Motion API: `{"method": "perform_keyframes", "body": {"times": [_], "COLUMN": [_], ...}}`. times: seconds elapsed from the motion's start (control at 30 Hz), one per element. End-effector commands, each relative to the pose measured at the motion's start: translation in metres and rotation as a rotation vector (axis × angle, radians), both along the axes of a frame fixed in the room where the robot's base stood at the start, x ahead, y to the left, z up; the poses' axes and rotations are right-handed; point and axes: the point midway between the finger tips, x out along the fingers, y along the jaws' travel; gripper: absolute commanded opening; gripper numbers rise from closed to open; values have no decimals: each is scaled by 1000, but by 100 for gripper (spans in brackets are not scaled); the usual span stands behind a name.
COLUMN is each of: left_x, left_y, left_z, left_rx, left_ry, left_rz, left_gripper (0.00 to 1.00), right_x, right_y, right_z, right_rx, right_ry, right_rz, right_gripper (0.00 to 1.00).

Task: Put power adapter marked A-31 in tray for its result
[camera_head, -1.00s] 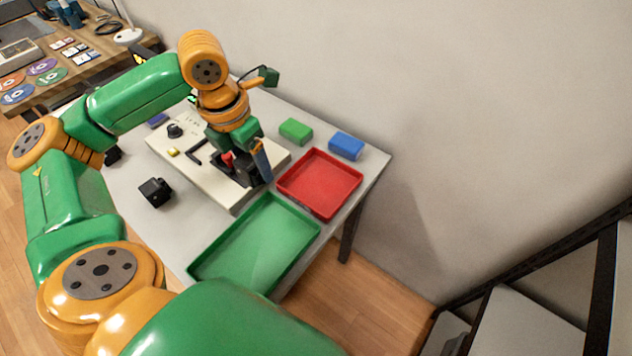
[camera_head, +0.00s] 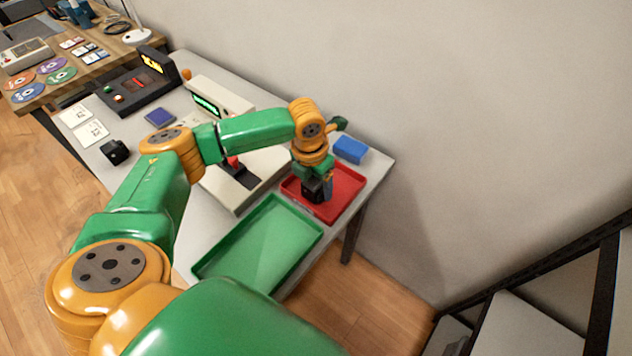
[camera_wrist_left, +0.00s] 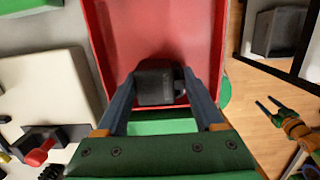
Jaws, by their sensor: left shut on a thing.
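My left gripper (camera_head: 318,192) is shut on a black power adapter (camera_head: 312,188) over the red tray (camera_head: 346,207). In the left wrist view the adapter (camera_wrist_left: 155,88) sits between the two blue-grey fingers, with the red tray (camera_wrist_left: 150,35) beneath; I cannot tell whether it touches the tray floor. Its marking is not readable. The green tray (camera_head: 262,245) stands in front and is empty. The white tester (camera_head: 230,192) has a lit green display (camera_head: 207,105) and a red lever (camera_head: 234,162). My right gripper (camera_wrist_left: 268,108) shows in the wrist view, fingers apart.
Another black adapter (camera_head: 115,152) lies on the left of the grey table. A blue block (camera_head: 350,149) stands behind the red tray. A black device with an orange display (camera_head: 150,65) is at the back left. A black-framed shelf (camera_head: 530,265) stands at the right.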

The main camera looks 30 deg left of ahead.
Motion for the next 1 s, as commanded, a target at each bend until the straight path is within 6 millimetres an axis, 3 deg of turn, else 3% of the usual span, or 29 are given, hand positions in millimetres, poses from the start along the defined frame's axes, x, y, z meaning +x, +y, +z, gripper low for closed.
{"method": "perform_keyframes", "body": {"times": [0.07, 0.1, 0.2, 0.57, 0.83, 1.0], "left_x": [0, 0, 0, 0, -8, -12], "left_y": [0, 0, 0, 0, 1, 2], "left_z": [-1, -2, -2, 7, 79, 111], "left_rx": [0, 0, 0, -1, -2, -2], "left_ry": [0, 0, 0, -1, -6, -3], "left_rz": [0, 0, 0, 1, 1, 1], "left_gripper": [0, 72, 99, 99, 99, 99], "right_x": [0, 0, 0, 0, 0, 0], "right_y": [0, 0, 0, 0, -1, -1], "right_z": [0, 0, 0, 1, 7, 9], "right_rx": [0, 0, 0, -1, -1, -1], "right_ry": [0, 0, 0, 1, 1, 1], "right_rz": [0, 0, 0, 0, 0, 0], "right_gripper": [60, 60, 60, 60, 60, 60]}}
